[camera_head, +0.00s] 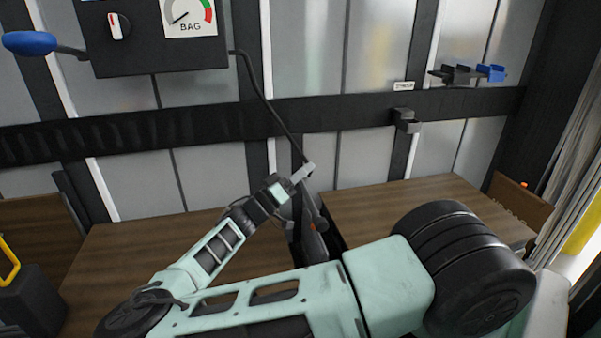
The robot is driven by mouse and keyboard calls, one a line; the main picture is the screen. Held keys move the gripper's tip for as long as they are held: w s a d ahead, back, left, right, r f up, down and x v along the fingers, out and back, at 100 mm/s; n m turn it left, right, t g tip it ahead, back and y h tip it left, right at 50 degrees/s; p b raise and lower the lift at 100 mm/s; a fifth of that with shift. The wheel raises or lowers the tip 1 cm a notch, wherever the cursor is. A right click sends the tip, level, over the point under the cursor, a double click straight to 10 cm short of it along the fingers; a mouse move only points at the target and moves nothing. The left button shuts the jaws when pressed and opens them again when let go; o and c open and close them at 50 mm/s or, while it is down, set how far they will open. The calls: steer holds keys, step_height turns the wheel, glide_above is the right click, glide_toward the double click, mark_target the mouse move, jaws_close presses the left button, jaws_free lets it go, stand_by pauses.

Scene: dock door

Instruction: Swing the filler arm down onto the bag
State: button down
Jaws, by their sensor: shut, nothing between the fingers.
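A thin dark arm or hose (262,92) leaves the right side of the gauge box and slopes down to the right, ending near my gripper; I take it for the filler arm. My gripper (305,172) is shut, its grey fingertips at or close to the lower end of this arm; I cannot tell whether they touch. Below, a dark grey shape (316,240) with a small orange-red part (322,226) stands in the gap between two wooden loads; it looks like the bag and its valve. My wrist and forearm hide part of it.
The black gauge box (150,62) marked BAG carries a knob, a dial and a blue-ended lever (30,43). Wooden loads (425,205) lie either side of the gap. A dark rail (200,125) crosses behind. A bracket (405,120) and a small shelf (465,75) are at right.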

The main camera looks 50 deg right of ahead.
step_height(320, 180, down, 7)
steer(key=s+a+m+g+b, duration=0.1)
steer(key=s+m+g+b, duration=0.1)
steer(key=m+g+b, duration=0.2)
steer(key=shift+s+a+m+g+b, duration=0.35)
steer(key=shift+m+b, duration=1.05)
steer(key=shift+b, duration=0.85)
steer(key=shift+r, duration=0.1)
step_height(320, 180, up, 10)
steer(key=shift+p, duration=0.3)
steer(key=shift+s, duration=0.1)
